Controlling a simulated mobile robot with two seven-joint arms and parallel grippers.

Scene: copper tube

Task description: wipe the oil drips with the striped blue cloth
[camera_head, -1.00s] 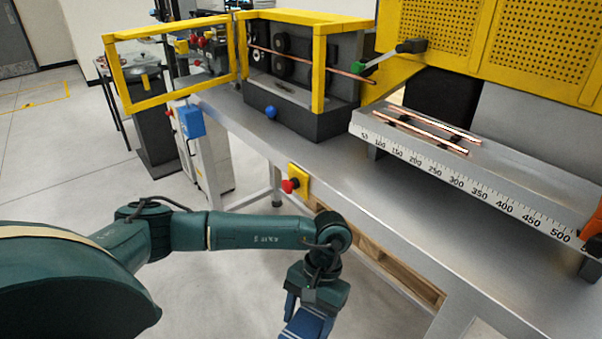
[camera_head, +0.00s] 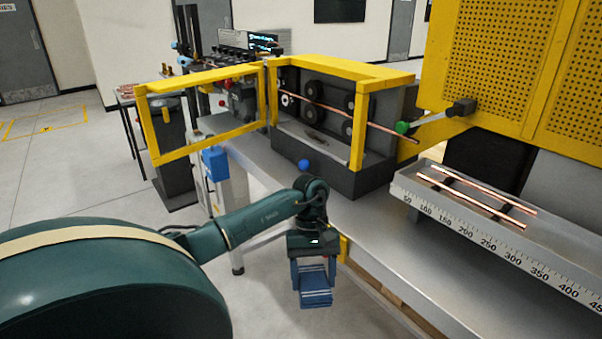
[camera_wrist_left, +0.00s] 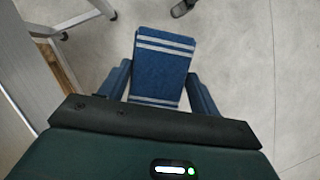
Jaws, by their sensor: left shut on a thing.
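The blue cloth (camera_head: 315,288) with pale stripes is held by my left gripper (camera_head: 313,265), in front of the workbench's front edge. In the left wrist view the cloth (camera_wrist_left: 163,68) hangs out between the two fingers, over the floor. My left gripper is shut on it. A small dark patch (camera_head: 315,137) shows on the floor of the yellow-framed roller machine; I cannot tell whether it is oil. No other drips can be made out. My right gripper is not in view.
The machine's yellow guard door (camera_head: 205,83) stands open to the left. A copper tube (camera_head: 345,113) runs through the rollers and sticks out to the right. A blue knob (camera_head: 304,165) is on the machine's front. A ruled tray (camera_head: 440,211) with copper tubes lies right. Bench top (camera_head: 375,225) is clear in front.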

